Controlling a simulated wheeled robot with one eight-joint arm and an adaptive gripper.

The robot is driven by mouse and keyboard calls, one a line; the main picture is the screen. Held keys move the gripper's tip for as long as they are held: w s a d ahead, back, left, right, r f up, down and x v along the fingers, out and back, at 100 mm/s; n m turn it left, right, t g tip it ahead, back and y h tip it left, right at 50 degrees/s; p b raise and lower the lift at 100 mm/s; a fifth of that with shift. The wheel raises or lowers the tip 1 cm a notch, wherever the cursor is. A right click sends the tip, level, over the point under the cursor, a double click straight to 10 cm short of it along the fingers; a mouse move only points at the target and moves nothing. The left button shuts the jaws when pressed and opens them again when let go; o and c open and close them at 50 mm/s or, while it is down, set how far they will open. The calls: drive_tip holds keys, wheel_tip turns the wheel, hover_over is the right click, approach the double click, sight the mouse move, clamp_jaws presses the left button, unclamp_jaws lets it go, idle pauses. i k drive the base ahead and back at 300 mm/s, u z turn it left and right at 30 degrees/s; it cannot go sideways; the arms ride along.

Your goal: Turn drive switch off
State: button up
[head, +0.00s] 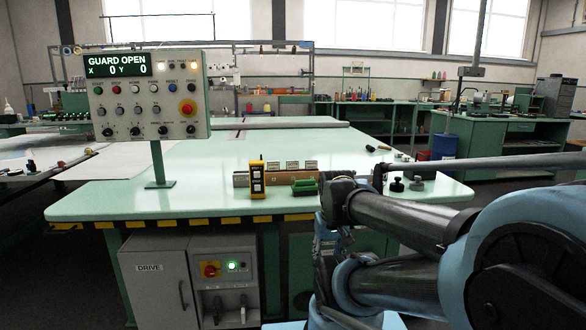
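The drive switch (210,270) is a red rotary knob on a yellow plate. It sits on a pale panel under the table, just right of the grey cabinet door labelled DRIVE (150,268). The knob's exact position is too small to read. A green lamp (232,265) glows beside it. My arm comes in from the right. What seems to be my gripper (328,238) is at the arm's folded end, right of the switch and apart from it. Its fingers cannot be made out, and nothing held shows.
The green table (400,187) overhangs the panel with a black-and-yellow striped edge. A control pendant (150,98) reading GUARD OPEN stands on it, with a red stop button (187,108). Two sockets with plugs hang below the switch. The space in front of the switch looks clear.

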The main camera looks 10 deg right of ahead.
sight(190, 129)
drive_tip(key=z, duration=0.5)
drive_tip(key=k, duration=1.2)
drive_tip(key=z, duration=0.55)
drive_tip(key=i, duration=1.1)
drive_tip(key=u, duration=1.05)
drive_tip(key=i, duration=0.75)
drive_tip(key=u, duration=0.5)
